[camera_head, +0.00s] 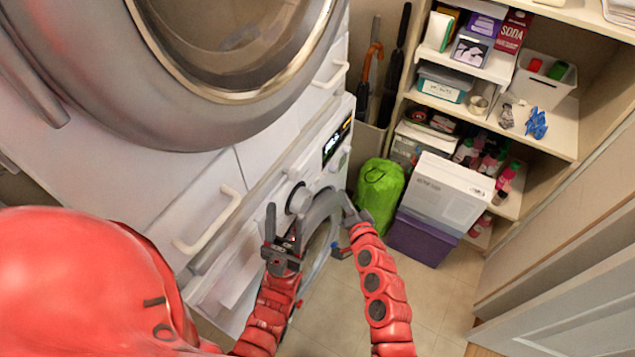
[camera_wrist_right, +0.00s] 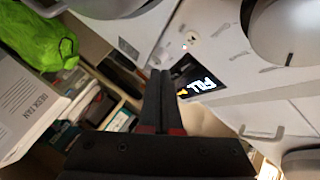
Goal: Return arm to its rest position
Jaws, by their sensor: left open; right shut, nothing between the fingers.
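My left gripper (camera_head: 284,228) stands open and empty in front of the lower washing machine (camera_head: 238,292), its two dark fingers pointing up. My right gripper (camera_head: 346,200) is near the right side of the round washer door (camera_head: 322,222); I cannot tell in this view whether it touches the machine. In the right wrist view my right gripper (camera_wrist_right: 160,88) is shut with its dark fingers together and nothing between them. The machine's lit display (camera_wrist_right: 200,86) shows beyond the fingertips. Both red arms come up from the bottom of the head view.
An upper machine with a large round door (camera_head: 225,95) is at upper left. A green bag (camera_head: 379,188), a white fan box (camera_head: 448,193) and a purple bin (camera_head: 420,240) stand right of my right arm. Shelves (camera_head: 556,130) hold supplies. Tiled floor (camera_head: 445,300) is clear at lower right.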

